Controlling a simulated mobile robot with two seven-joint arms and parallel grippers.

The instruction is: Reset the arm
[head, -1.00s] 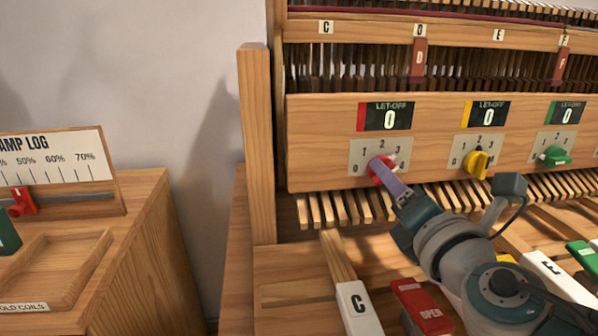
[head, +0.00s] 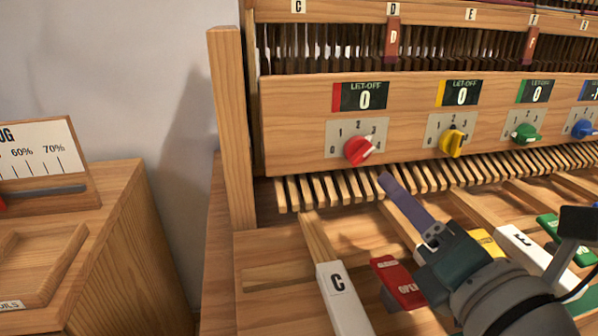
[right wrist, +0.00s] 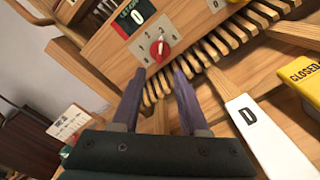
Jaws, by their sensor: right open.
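My right gripper (head: 388,186) is open and empty in front of the piano panel, below and to the right of the red knob (head: 359,150). In the right wrist view its two purple fingers (right wrist: 156,85) stand apart with nothing between them. The red knob also shows in that view (right wrist: 159,49), beyond the fingertips and not touched. The red LET-OFF display (head: 366,96) reads 0. The left gripper is not in view.
Yellow (head: 452,141), green (head: 525,133) and blue (head: 583,129) knobs line the panel. Below are wooden slats, a white C key (head: 342,295) and a red OPEN block (head: 398,282). A wooden cabinet (head: 130,240) with a percent scale stands at left.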

